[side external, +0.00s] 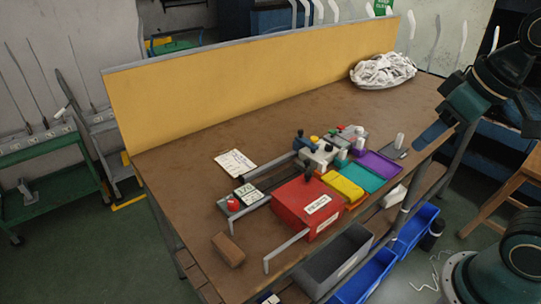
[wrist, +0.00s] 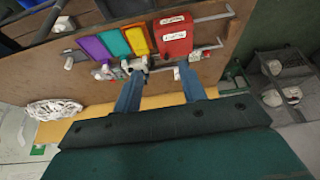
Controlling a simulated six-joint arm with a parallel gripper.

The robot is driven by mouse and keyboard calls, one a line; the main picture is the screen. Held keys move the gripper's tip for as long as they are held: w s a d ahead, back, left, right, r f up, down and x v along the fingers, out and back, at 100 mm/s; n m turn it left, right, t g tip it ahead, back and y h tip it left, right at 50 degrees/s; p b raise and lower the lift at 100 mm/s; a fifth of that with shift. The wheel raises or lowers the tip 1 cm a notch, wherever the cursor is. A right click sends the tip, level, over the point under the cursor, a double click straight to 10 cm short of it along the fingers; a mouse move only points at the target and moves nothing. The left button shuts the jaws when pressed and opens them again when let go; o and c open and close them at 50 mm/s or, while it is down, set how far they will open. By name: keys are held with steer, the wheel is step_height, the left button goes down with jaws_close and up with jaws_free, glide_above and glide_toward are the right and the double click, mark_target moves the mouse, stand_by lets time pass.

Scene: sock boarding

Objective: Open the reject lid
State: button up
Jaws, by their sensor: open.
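The red reject box (side external: 297,207) stands near the front edge of the table, with a white label reading REJECT on its front. Its red lid looks shut, and a dark knob (side external: 308,179) shows at its back edge. The red box also shows in the wrist view (wrist: 173,46), at the top, beyond my fingers. My gripper (wrist: 160,72) is open and empty, its two blue fingers apart. In the side external view my gripper is at the right, high and well apart from the box.
Yellow (side external: 343,187), teal (side external: 366,175) and purple (side external: 380,163) bins stand right of the box. Behind it is a cluster of small fixtures (side external: 320,150). Grey rails flank the box. A white sock pile (side external: 383,70) lies at the back right. The table's left side is largely clear.

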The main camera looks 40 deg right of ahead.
steer(key=w+n+g, duration=0.1)
steer(key=w+g, duration=0.1)
steer(key=w, duration=1.1)
steer(key=n+g, duration=0.1)
steer(key=g, duration=0.2)
glide_above(308, 173)
step_height(308, 173, down, 10)
steer(key=f, duration=0.1)
steer(key=shift+r, duration=0.25)
steer(key=shift+s, duration=0.1)
step_height(308, 173, down, 14)
steer(key=shift+r, duration=0.1)
steer(key=shift+c, duration=0.4)
jaws_close()
